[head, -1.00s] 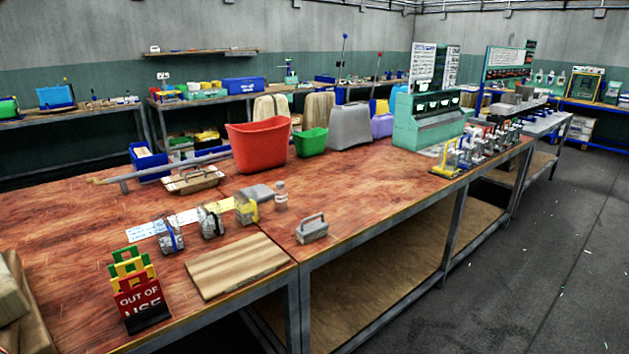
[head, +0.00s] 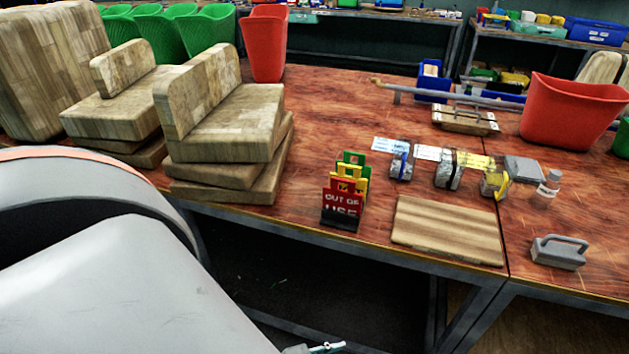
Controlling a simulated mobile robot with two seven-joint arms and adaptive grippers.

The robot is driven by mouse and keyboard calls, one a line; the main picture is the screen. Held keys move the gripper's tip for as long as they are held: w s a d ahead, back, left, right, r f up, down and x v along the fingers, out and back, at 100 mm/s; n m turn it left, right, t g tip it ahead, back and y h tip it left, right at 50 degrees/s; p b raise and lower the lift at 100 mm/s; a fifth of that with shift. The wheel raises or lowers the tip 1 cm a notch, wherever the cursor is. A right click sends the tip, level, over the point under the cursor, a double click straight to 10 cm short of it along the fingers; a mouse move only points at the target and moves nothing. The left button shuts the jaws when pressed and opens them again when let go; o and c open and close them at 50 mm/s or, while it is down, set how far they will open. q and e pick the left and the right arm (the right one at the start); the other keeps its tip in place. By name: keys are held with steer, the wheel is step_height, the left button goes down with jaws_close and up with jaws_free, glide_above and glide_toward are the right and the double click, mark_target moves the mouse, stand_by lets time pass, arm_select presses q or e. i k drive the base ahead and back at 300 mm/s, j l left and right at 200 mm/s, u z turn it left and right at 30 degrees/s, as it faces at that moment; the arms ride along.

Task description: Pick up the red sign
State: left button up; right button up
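The red sign (head: 342,207), lettered "OUT OF USE", stands upright in a dark holder near the table's front edge, in the middle of the head view. A yellow sign (head: 351,177) and a green sign (head: 355,159) stand behind it and are partly hidden by it. A large pale link of my own arm fills the lower left of the view. A small bit of metal shows at the bottom edge, but neither gripper can be made out.
Stacked wooden blocks (head: 225,130) stand left of the signs. A striped wooden board (head: 447,229) lies to their right, with several taped rolls (head: 449,170) behind it. A grey handled block (head: 559,252) sits farther right. Red bins (head: 573,110) stand behind. Bare tabletop (head: 330,105) lies behind the signs.

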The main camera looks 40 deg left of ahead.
mark_target(349, 202)
steer(key=i+l+u, duration=0.15)
steer(key=l+u, duration=0.2)
steer(key=u, duration=0.15)
steer(key=i+l+u, duration=0.15)
steer(key=l+u, duration=0.35)
steer(key=j, duration=0.15)
